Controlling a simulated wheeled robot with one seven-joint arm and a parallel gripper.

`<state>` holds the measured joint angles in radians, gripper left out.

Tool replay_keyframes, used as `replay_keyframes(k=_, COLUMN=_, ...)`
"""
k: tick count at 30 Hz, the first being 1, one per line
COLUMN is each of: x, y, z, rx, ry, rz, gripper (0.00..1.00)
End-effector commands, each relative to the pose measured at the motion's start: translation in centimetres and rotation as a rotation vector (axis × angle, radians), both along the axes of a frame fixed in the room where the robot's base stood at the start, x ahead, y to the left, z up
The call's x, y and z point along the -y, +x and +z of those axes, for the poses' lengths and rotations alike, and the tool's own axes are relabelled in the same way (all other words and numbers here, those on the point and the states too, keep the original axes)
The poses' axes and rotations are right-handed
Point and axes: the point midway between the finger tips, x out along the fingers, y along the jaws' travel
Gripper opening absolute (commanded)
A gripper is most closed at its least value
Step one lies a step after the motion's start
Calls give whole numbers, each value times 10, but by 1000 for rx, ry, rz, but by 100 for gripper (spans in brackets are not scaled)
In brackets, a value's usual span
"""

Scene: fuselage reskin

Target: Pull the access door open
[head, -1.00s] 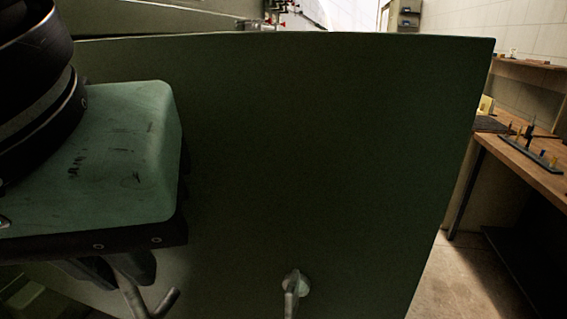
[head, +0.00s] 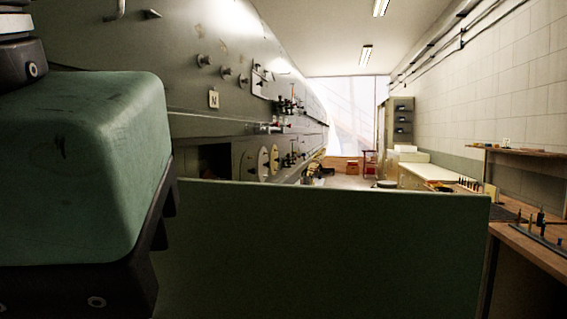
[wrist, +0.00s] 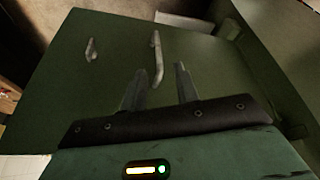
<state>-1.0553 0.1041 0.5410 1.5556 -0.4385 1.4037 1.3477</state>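The access door is a flat dark green panel (head: 350,250) standing out from the grey-green fuselage (head: 130,50) in the head view. In the wrist view the door (wrist: 70,110) carries a longer bar handle (wrist: 156,50) and a smaller bent handle (wrist: 90,50). My gripper (wrist: 159,69) has its two fingers spread apart, with the lower end of the bar handle showing between them. Nothing appears clamped, and I cannot tell whether a finger touches the handle. In the head view only the green and black gripper housing shows at left; its fingers are hidden.
A wooden workbench (head: 535,250) with small tools stands at right, beyond the door's free edge. A narrow aisle runs back along the fuselage to a cabinet (head: 398,125) and a red cart (head: 369,160). A framed edge (wrist: 262,70) borders the door in the wrist view.

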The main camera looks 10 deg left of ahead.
Motion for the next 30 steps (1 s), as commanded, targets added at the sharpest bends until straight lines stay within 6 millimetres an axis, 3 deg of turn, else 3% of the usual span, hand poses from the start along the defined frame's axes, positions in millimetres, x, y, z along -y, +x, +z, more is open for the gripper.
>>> replay_keyframes(k=6, x=4, y=-20, z=50, rx=-1, ry=6, rz=3, gripper=31)
replay_keyframes(k=13, x=9, y=-35, z=88, rx=-2, ry=5, rz=3, gripper=31)
replay_keyframes(k=19, x=11, y=-40, z=102, rx=0, ry=3, rz=0, gripper=31)
replay_keyframes(k=30, x=11, y=-40, z=103, rx=0, ry=3, rz=0, gripper=31)
